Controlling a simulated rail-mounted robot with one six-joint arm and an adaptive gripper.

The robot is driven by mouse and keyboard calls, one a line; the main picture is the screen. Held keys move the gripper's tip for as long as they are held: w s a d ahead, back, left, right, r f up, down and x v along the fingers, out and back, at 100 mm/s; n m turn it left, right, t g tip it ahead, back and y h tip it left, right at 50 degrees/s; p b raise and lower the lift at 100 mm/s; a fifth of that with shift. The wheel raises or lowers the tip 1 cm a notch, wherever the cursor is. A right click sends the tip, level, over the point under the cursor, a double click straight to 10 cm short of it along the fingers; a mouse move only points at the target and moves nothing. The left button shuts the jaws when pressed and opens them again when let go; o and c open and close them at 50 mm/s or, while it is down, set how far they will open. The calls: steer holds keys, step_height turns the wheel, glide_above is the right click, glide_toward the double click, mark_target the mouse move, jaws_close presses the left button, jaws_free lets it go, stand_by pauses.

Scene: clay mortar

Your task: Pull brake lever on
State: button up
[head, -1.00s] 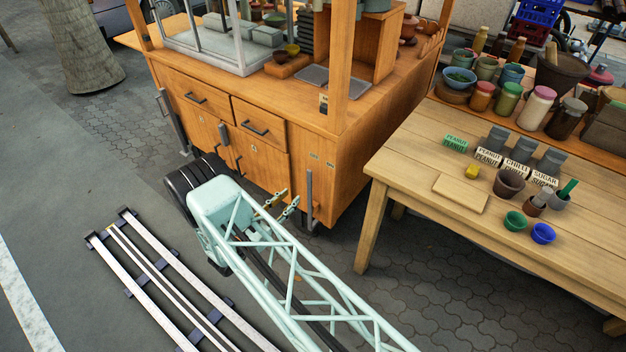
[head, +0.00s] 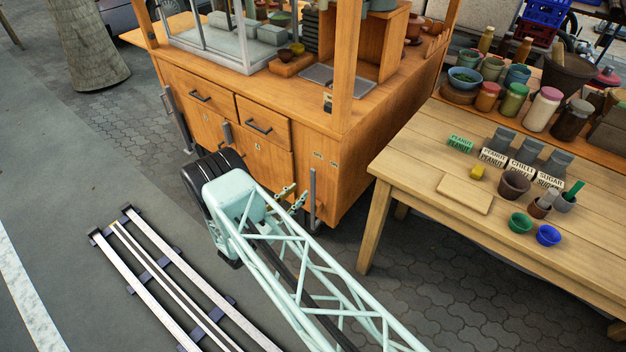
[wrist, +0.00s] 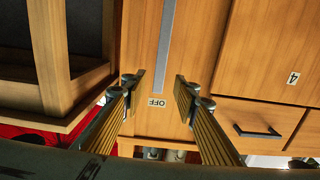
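The brake lever is a grey upright bar (head: 312,186) on the wooden cart's near corner in the head view. Small labels (head: 318,155) sit above it. In the wrist view the lever (wrist: 166,45) runs down from the top edge, its end beside an upside-down "OFF" label (wrist: 157,102). My gripper (head: 292,197) is just left of the lever in the head view. In the wrist view my gripper (wrist: 160,84) is open, with its fingertips on either side of the lever's end. Nothing is gripped; I cannot tell whether a finger touches the lever.
The wooden cart (head: 270,160) has drawers and more grey bars (head: 175,122) on its left. A wooden table (head: 425,160) with pots, jars and labelled blocks stands close on the right. Rails (head: 165,270) lie on the pavement at left, with clear ground around them.

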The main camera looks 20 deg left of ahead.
mark_target(312, 179)
steer(key=b+x, duration=0.1)
steer(key=x, duration=0.9)
steer(key=shift+w+d+b, duration=0.1)
steer(key=shift+w+b, duration=0.15)
steer(key=shift+b, duration=0.15)
steer(key=shift+c, duration=0.4)
jaws_close()
